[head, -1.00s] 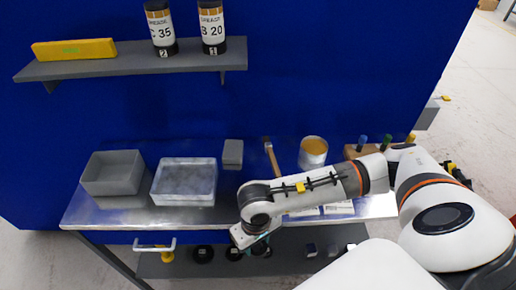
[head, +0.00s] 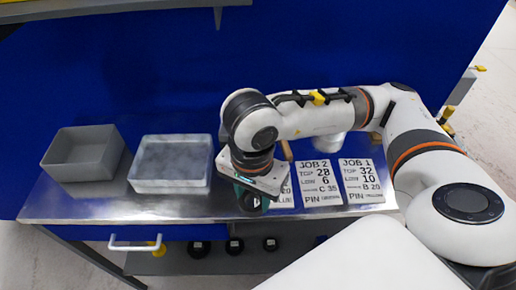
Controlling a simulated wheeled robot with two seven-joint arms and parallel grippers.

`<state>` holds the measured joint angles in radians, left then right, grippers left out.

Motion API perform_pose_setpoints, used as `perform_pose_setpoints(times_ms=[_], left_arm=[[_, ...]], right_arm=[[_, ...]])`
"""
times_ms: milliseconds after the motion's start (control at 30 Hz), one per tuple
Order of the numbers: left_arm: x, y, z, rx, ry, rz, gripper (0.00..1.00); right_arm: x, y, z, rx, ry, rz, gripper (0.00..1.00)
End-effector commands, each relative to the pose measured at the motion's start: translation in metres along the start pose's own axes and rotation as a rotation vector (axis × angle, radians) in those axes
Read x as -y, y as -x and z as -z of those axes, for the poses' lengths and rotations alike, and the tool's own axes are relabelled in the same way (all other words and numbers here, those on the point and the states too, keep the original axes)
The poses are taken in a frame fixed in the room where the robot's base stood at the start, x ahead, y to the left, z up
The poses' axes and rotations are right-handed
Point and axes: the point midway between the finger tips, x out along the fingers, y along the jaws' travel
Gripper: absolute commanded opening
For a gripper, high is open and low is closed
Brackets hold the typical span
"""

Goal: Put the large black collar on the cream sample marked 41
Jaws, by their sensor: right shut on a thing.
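My right gripper (head: 252,197) is above the front part of the metal bench, pointing down, its fingers mostly hidden under the white wrist. The cream sample marked 41 cannot be made out in this view. More dark round pieces sit on the lower shelf, one at the left (head: 200,248). My left gripper is out of view.
A grey open bin (head: 62,160) and a pale translucent-looking tray (head: 170,186) stand on the bench (head: 120,208) at the left. Job cards (head: 320,182) lie at the right. A wooden handle and a pale can are partly behind my arm. A drawer handle (head: 134,244) sticks out in front.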

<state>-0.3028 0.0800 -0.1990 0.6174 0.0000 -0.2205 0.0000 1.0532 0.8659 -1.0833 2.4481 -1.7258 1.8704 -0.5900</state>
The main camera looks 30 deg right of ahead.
Motion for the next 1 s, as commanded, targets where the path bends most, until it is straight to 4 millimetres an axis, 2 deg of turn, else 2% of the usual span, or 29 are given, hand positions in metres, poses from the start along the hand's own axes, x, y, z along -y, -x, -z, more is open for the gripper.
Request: perform_pose_setpoints(times_ms=[400, 700, 767, 833, 1000], left_arm=[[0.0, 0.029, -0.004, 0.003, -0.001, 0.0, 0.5], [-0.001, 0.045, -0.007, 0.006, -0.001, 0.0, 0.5], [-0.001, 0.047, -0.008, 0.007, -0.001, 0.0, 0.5], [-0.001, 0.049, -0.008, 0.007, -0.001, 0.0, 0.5], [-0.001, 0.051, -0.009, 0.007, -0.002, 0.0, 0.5]], right_arm=[[-0.055, 0.005, -0.097, 0.001, -0.01, 0.0, 0.19], [-0.09, 0.004, -0.155, 0.0, -0.005, -0.002, 0.19], [-0.093, 0.0, -0.162, -0.001, -0.002, 0.001, 0.19], [-0.091, -0.014, -0.16, -0.002, 0.0, 0.003, 0.19], [-0.092, -0.029, -0.16, 0.0, 0.0, 0.001, 0.19]])
